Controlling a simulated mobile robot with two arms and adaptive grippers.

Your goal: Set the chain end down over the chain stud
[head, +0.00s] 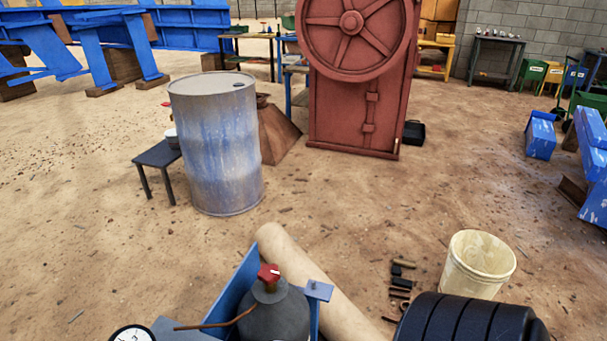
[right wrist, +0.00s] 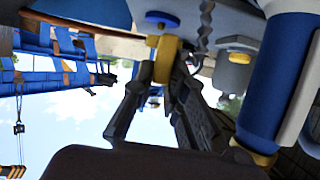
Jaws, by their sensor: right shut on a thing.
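In the right wrist view my right gripper (right wrist: 163,68) has its dark fingers closed on a yellow piece (right wrist: 165,57), which looks like the chain end. A grey twisted chain (right wrist: 204,25) hangs just right of it; where the two join is not clear. Neither gripper shows in the head view. I cannot tell how far the yellow piece is from the stud.
A beige roll (head: 300,262) lies behind the gas cylinder. A cream bucket (head: 478,262) stands at right, with small dark parts (head: 400,283) on the ground beside it. A worn blue drum (head: 215,145) and a red crusher (head: 355,105) stand further back. Open sandy ground lies between.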

